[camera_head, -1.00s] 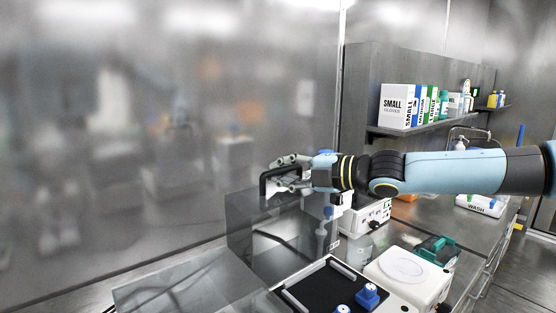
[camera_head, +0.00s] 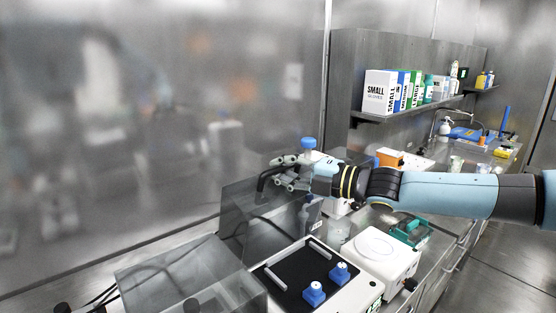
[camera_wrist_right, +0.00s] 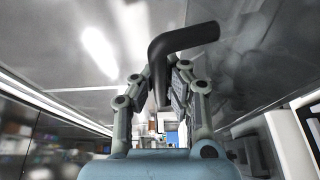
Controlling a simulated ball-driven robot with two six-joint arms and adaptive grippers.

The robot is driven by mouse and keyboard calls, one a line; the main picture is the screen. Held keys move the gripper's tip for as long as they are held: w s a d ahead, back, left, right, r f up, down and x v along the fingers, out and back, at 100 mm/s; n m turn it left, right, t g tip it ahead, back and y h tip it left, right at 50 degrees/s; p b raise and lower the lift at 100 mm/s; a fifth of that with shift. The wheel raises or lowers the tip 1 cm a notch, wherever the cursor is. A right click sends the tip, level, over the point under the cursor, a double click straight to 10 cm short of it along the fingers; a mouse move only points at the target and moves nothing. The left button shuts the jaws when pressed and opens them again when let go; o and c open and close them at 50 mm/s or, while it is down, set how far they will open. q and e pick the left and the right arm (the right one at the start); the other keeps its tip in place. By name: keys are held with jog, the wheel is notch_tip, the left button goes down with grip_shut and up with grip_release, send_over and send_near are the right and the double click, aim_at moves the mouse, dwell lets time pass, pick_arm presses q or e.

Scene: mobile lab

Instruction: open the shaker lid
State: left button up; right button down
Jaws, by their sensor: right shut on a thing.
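My right gripper (camera_head: 280,179) is shut on the black lid handle (camera_head: 262,178) at the lid's upper edge. In the right wrist view the bent black handle (camera_wrist_right: 184,42) passes between the two fingers (camera_wrist_right: 162,88). My left gripper is not in view.
A white device with a round plate (camera_head: 376,246) and a teal rack (camera_head: 411,232) stand right of the shaker. A blue-capped bottle (camera_head: 308,144) is behind my right gripper. Glove boxes (camera_head: 381,91) sit on the wall shelf (camera_head: 412,107). A transparent cover (camera_head: 190,275) lies front left.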

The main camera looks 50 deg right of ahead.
jog(key=shift+w+r, duration=0.1)
jog(key=shift+w, duration=0.05)
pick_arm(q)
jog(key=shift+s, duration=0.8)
pick_arm(e)
jog(key=c, duration=1.6)
grip_release()
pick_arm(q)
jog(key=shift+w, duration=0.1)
pick_arm(e)
jog(key=shift+s+d, duration=0.1)
jog(key=shift+s, duration=0.45)
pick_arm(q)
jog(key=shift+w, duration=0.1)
pick_arm(e)
jog(key=v, duration=1.1)
